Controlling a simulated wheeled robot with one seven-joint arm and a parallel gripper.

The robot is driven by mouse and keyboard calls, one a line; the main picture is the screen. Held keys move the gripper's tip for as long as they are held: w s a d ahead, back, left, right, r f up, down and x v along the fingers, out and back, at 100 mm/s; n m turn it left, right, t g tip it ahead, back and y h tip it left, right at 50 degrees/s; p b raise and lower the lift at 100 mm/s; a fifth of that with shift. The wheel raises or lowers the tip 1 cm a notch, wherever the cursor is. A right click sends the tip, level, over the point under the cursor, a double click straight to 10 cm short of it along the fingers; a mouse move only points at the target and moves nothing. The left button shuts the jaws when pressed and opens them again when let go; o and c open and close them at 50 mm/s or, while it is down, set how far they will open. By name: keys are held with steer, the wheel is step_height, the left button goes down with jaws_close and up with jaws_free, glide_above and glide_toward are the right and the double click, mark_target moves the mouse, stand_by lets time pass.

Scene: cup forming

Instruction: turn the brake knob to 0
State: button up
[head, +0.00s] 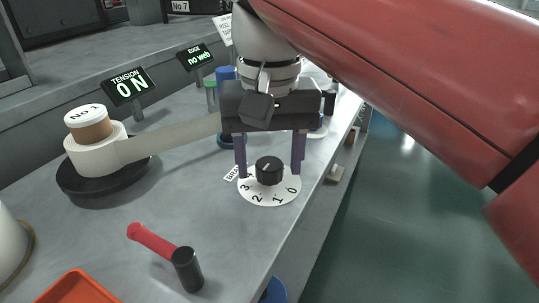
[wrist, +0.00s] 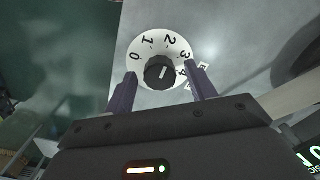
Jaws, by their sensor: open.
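The brake knob (head: 269,169) is a black round knob on a white dial (head: 268,197) numbered from 0 upward, lying on the grey bench top. In the wrist view the knob (wrist: 160,72) carries a short pale mark that points roughly toward the 2; 0 is at the left of the dial. My gripper (head: 269,174) is open, pointing down, with one purple finger on each side of the knob. In the wrist view the fingers (wrist: 164,72) also straddle it, with gaps visible. I cannot tell whether either finger touches it.
A paper roll (head: 92,153) on a black disc stands left, its web running behind my gripper. A TENSION display (head: 129,86) reads 0 N; an EDGE display (head: 195,57) reads no web. A red-handled hammer (head: 185,268) and orange tray (head: 78,289) lie in front. The bench edge is right.

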steer(key=shift+c, duration=0.5)
steer(key=c, duration=0.9)
steer(key=shift+n, duration=0.3)
steer(key=n+p, duration=0.1)
steer(key=n, duration=0.1)
steer(key=shift+n, duration=0.4)
steer(key=n, duration=0.5)
steer(key=shift+n, duration=0.3)
steer(key=n, duration=0.4)
steer(key=shift+n, duration=2.5)
